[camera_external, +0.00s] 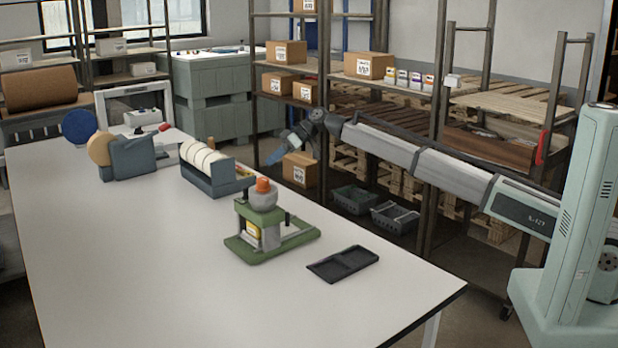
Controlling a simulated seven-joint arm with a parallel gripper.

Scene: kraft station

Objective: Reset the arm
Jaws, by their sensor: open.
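My gripper (275,158) is at the far end of my outstretched arm, beyond the back edge of the white table (150,260). It points down and to the left and looks small and dark with a blue part. It appears empty and apart from everything on the table. Its fingertips are too small to make out clearly.
A green press-like fixture (262,240) with an orange top stands on the table. A roll holder (210,168) and a tape dispenser (130,158) stand farther back. Shelves with cardboard boxes (368,66) are behind. The table's front left is clear.

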